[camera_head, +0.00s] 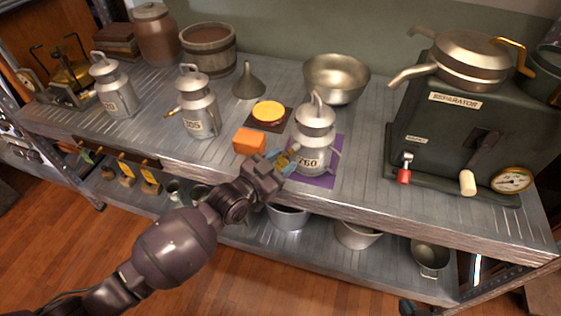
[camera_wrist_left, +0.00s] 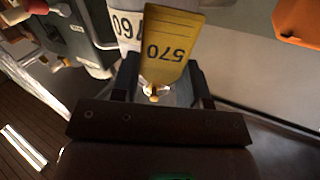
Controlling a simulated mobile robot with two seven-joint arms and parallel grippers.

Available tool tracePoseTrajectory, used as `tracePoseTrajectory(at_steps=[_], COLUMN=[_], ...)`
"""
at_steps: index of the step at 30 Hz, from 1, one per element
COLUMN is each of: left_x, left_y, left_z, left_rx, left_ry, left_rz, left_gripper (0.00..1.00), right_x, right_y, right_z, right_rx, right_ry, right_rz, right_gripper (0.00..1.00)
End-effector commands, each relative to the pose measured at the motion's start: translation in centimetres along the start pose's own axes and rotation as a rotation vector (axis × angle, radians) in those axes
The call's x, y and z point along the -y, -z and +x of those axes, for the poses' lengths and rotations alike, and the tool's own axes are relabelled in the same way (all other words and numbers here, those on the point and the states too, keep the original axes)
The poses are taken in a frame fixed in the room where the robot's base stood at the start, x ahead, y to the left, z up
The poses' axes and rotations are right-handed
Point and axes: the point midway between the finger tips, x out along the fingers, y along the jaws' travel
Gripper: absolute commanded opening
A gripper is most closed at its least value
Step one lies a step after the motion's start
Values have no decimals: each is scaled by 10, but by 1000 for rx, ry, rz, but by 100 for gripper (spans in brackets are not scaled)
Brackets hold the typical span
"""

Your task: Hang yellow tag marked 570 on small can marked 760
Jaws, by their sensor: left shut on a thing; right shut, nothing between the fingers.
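The small can marked 760 (camera_head: 314,138) is grey metal and stands upright on a purple mat (camera_head: 325,180) near the shelf's front edge. My left gripper (camera_head: 284,162) is at the can's lower left side, shut on the yellow tag marked 570 (camera_wrist_left: 170,45). In the left wrist view the tag stands out from between the fingers (camera_wrist_left: 160,88), its number upside down, and partly covers the can's label (camera_wrist_left: 125,24). A small brass-coloured piece shows at the tag's end between the fingers. I cannot tell whether the tag touches the can.
An orange block (camera_head: 249,141) and a yellow disc (camera_head: 268,111) on a dark plate lie left of the can. A funnel (camera_head: 249,82) and a metal bowl (camera_head: 336,78) stand behind. Two other cans stand left. The separator (camera_head: 455,140) stands right, with bare shelf before it.

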Motion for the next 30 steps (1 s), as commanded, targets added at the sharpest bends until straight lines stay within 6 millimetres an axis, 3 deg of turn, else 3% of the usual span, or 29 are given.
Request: tracePoseTrajectory(at_steps=[11, 12, 17, 26, 30], left_x=[0, 0, 0, 0, 0], left_y=[0, 0, 0, 0, 1], left_z=[0, 0, 0, -1, -12], left_rx=[0, 0, 0, 0, 0], left_ry=[0, 0, 0, 0, 1], left_rz=[-1, -1, -1, 0, 1], left_gripper=[19, 45, 70, 71, 71], right_x=[0, 0, 0, 1, 0], right_y=[0, 0, 0, 0, 4], right_z=[0, 0, 0, 0, -2], right_rx=[1, 1, 1, 0, -7], right_ry=[0, 1, 1, 1, 1], right_rz=[0, 0, 0, 0, 0], right_gripper=[0, 0, 0, 0, 0])
